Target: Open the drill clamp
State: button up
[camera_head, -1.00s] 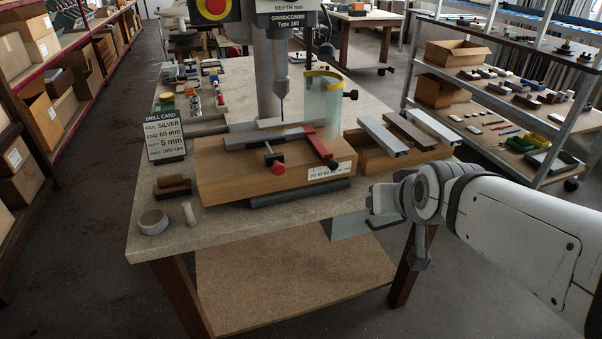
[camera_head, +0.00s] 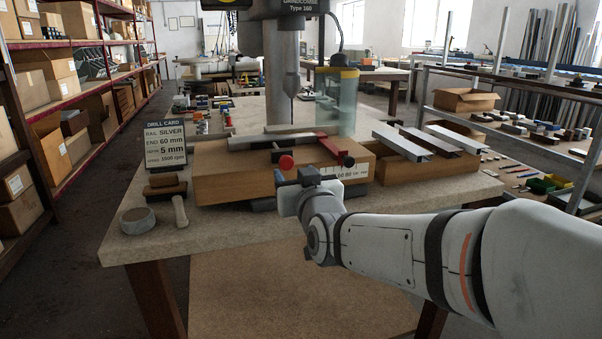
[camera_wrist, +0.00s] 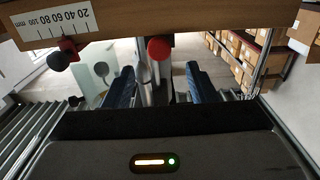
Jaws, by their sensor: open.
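The drill clamp's red ball knob (camera_head: 286,162) is at the front edge of the wooden drilling block (camera_head: 235,186), under the drill. In the wrist view the red knob (camera_wrist: 159,49) shows ahead of and between the two blue fingers. My gripper (camera_head: 304,178) is open in front of the block, just right of the knob in the head view; its fingers (camera_wrist: 160,88) hold nothing. Whether they touch the clamp I cannot tell. A red stop bar (camera_head: 331,147) with a black knob (camera_head: 349,161) is to the right. A light profile (camera_head: 289,129) lies on the block.
The drill spindle (camera_head: 291,85) and a clear guard (camera_head: 336,105) stand behind the block. Several profiles (camera_head: 402,143) lie on a wooden rest at right. A drill card (camera_head: 166,142), a grey ring (camera_head: 138,220) and a pale peg (camera_head: 180,211) stand at left.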

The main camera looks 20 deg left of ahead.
aim_at(287, 163)
jog(key=x, duration=0.5)
jog(key=shift+w+a, duration=0.15)
jog(key=shift+w, duration=0.15)
jog(key=shift+c, duration=0.4)
grip_shut()
